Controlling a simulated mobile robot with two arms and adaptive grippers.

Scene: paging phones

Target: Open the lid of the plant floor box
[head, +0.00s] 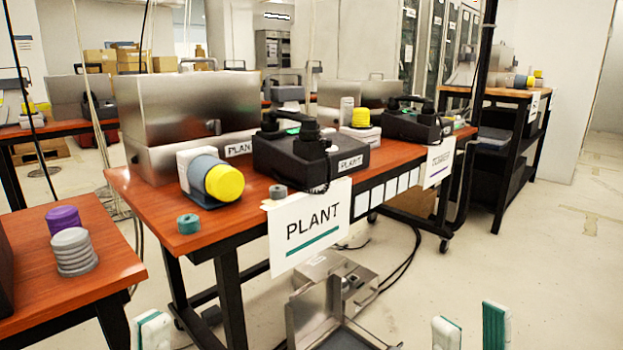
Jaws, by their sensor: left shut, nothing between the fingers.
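The plant floor box is most likely the silver metal box (190,115) with a PLANT label at the back left of the middle table. Its upper part sits down on its base and looks closed, with a small latch on the front. My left gripper (153,330) is shut and empty at the bottom left edge, low in front of the table and well apart from the box. My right gripper (470,328) is at the bottom right, its two fingers apart with nothing seen between them. Both grippers are partly cut off by the frame.
A black desk phone (308,152) stands right of the box. A grey and yellow beacon (215,178) lies in front of it. A PLANT sign (311,226) hangs at the table's (150,200) front edge. Another table (95,275) is at left. Open floor (510,285) lies at right.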

